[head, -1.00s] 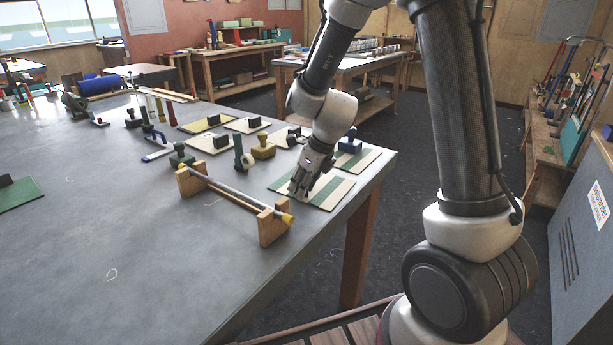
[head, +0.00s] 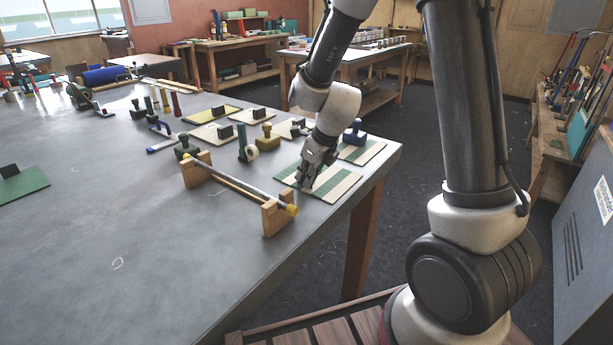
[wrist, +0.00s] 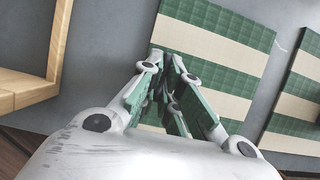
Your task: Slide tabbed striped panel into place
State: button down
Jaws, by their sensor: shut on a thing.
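A green and cream striped panel (head: 338,187) lies flat near the table's right edge. It also shows in the wrist view (wrist: 215,50), ahead of the fingers. My gripper (head: 307,184) is low over the left half of this panel, pointing down. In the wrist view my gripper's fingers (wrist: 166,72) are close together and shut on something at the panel. The fingers hide the panel's tab. A second striped panel (head: 366,151) lies just behind, with a blue handled block (head: 354,135) at its left end; the two panels are apart.
A wooden stand with a rod (head: 240,190) is left of the panel, near the table's front edge. The grey table (head: 110,230) is clear at front left.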

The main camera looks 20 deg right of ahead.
jog(key=shift+w+d, duration=0.35)
jog(key=shift+w, duration=0.45)
jog(key=shift+w+d, duration=0.4)
jog(key=shift+w, duration=0.45)
jog(key=shift+w+d, duration=0.35)
jog(key=shift+w, duration=0.45)
jog(key=c, duration=1.5)
grip_release()
jog(key=shift+c, duration=0.2)
